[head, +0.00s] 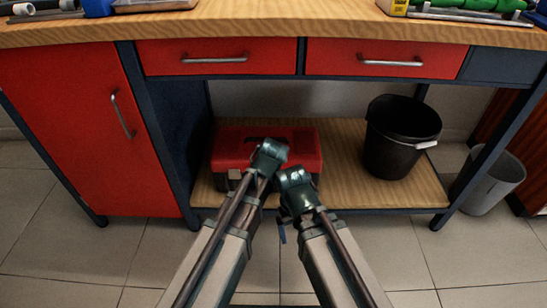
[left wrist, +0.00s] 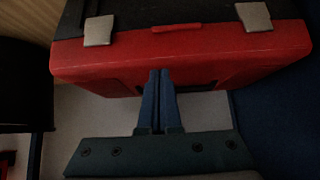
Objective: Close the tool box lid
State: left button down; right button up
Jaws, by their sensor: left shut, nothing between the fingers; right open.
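The red and black tool box (head: 229,148) sits on the low wooden shelf under the bench. Its red lid seems to lie down over the dark base; my arms hide part of its front. In the left wrist view the tool box (left wrist: 215,52) appears upside down, with two grey latches by the seam. My left gripper (left wrist: 159,75) is shut and empty, its fingertips at the lid's red edge; I cannot tell whether they touch. My right gripper (head: 283,234) is open and empty, low in front of the shelf, apart from the box.
A black bucket (head: 402,137) stands on the shelf (head: 345,180) right of the box. A grey bin (head: 495,182) is on the floor at right. The red cabinet (head: 85,130) closes off the left; drawers and the bench top (head: 300,27) are above.

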pick_arm(q)
jog(key=shift+s+f+b, duration=0.2)
jog(key=shift+f+b, duration=0.1)
jog(key=shift+f, duration=0.2)
jog(key=shift+s+f+b, duration=0.2)
jog(key=shift+f+b, duration=0.05)
jog(key=shift+f, duration=0.2)
pick_arm(e)
jog(key=shift+s+f, duration=0.2)
jog(key=shift+f, duration=0.3)
jog(key=shift+s+f, duration=0.2)
jog(key=shift+f, duration=0.3)
pick_arm(q)
jog(key=shift+s, duration=0.15)
